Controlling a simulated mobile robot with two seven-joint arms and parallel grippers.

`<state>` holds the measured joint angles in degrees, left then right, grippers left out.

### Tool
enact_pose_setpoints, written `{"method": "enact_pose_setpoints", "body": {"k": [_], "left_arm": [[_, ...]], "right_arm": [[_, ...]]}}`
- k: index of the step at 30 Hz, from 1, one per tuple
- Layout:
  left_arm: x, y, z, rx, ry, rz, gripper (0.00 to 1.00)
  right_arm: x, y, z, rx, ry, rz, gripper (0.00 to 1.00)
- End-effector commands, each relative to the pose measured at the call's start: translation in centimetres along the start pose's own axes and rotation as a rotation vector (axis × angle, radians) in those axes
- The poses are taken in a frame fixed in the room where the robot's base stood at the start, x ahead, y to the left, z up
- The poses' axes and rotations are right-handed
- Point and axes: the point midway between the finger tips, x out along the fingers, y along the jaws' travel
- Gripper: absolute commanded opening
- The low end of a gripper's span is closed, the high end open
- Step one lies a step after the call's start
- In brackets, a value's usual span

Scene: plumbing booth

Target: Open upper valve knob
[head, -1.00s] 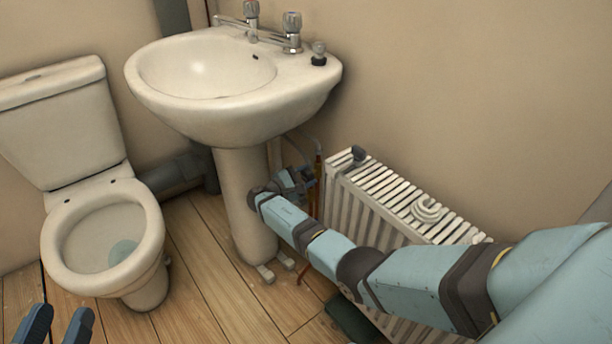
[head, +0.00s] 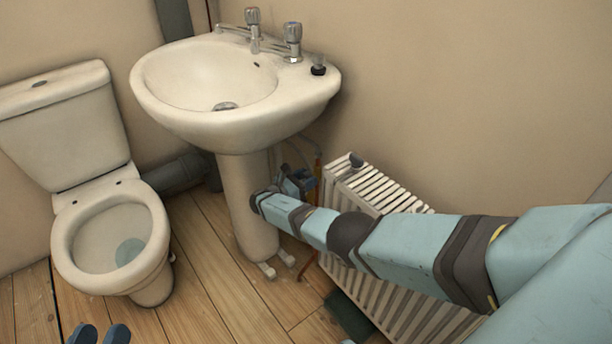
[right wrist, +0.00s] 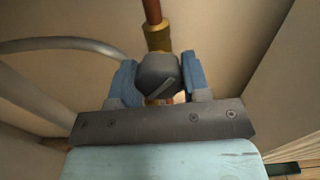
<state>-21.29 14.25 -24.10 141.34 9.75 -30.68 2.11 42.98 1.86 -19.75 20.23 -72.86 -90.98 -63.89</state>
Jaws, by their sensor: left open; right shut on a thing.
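A dark grey valve knob (right wrist: 158,72) with a pale slanted mark on its face sits below a brass fitting on a copper pipe (right wrist: 152,12) in the right wrist view. My right gripper (right wrist: 160,82) has its blue fingers on both sides of the knob, shut on it. In the head view my right gripper (head: 292,182) is small, beside the sink pedestal and left of the radiator; the knob is hard to make out there. My left gripper (head: 100,335) is open and empty at the bottom left edge, with only its fingertips showing.
The sink (head: 235,125) overhangs the area, on its pedestal (head: 245,205). The radiator (head: 385,195) stands close to my right forearm. A grey hose (right wrist: 55,45) curves past the knob. The toilet (head: 110,240) is at left. The wooden floor (head: 215,270) between is clear.

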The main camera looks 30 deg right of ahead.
Motion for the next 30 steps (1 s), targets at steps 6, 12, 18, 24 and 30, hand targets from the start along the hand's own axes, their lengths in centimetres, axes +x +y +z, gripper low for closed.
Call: {"method": "enact_pose_setpoints", "body": {"k": [6,12,18,24,30], "left_arm": [[-0.1,0.37,0.24,-0.044,-0.021,-0.002,0.43],[-0.23,0.52,0.23,-0.057,-0.028,-0.001,0.43],[-0.28,0.6,0.08,-0.062,-0.029,0.001,0.43],[-0.36,0.68,0.04,-0.067,-0.031,0.002,0.43],[-0.41,0.74,0.13,-0.071,-0.034,0.002,0.43]], "right_arm": [[0.13,-0.03,0.17,-0.208,-0.003,-0.001,0.2],[0.11,-0.06,0.09,-0.386,-0.001,-0.002,0.2],[0.09,-0.03,0.1,-0.531,-0.001,-0.002,0.2],[0.11,-0.07,0.04,-0.633,0.0,-0.002,0.2],[0.14,-0.05,0.06,-0.687,0.0,-0.002,0.2]]}}
